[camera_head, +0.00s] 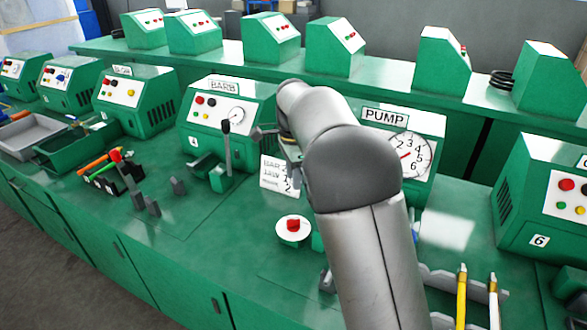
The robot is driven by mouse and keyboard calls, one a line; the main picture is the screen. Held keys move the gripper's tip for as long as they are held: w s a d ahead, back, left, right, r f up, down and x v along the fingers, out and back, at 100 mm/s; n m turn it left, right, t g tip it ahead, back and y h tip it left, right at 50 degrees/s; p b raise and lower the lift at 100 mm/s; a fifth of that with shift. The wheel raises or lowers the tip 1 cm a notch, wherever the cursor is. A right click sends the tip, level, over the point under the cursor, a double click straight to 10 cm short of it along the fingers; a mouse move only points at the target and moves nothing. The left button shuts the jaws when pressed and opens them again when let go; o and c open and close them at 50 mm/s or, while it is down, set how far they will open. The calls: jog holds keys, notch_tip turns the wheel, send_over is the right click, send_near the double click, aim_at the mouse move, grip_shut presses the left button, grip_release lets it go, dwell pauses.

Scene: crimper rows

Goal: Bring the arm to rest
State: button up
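My arm (365,220) rises from the bottom of the head view, bends at a grey joint and reaches away over the green bench. My gripper (268,135) is partly in view beyond the bend, small and mostly hidden by the arm. It is in front of the gap between the machine labelled BARB (212,112) and the machine labelled PUMP (425,122). Whether its fingers are open or shut, or hold anything, I cannot tell.
A lever (227,145) stands in front of the BARB machine, left of my gripper. A white card (275,173) and a red knob on a white disc (292,229) are near the arm. Yellow and white-handled tools (461,295) are at lower right. Trays (30,135) are at left.

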notch_tip(320, 180, up, 2)
jog(key=shift+r, duration=0.1)
dwell(0.4)
jog(key=s+d+n, duration=0.6)
jog(key=s+d, duration=0.5)
jog(key=s, duration=0.3)
jog(key=s+d+f+n, duration=0.2)
jog(key=s+f+n, duration=0.1)
jog(key=s, duration=0.7)
jog(key=s+d+f+n, duration=0.3)
jog(key=s+f+n, duration=0.1)
jog(key=s, duration=0.6)
jog(key=shift+s+d+n, duration=0.2)
jog(key=shift+d+n, duration=0.05)
jog(key=shift+n, duration=0.35)
